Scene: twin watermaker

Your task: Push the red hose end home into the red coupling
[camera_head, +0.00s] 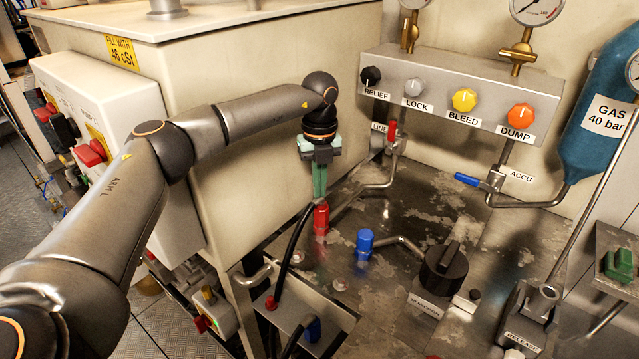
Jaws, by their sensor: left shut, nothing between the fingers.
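My left gripper (319,188) points straight down with its green fingers shut and nothing between them. Its tips are just above, or touching, the top of an upright red cylinder (321,219) on the metal deck. A black hose (288,248) rises from a red fitting (270,302) on a low bracket and bends up to the red cylinder beside the fingertips. I cannot tell where the red hose end stops and the red coupling begins, nor how deep it sits. My right gripper is not in view.
A blue coupling (364,243) stands right of the red one, then a black selector knob (443,266). The valve block (460,92) with several knobs is behind. A cream cabinet (235,130) stands left, close to my arm. A green block (618,268) is at the right edge.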

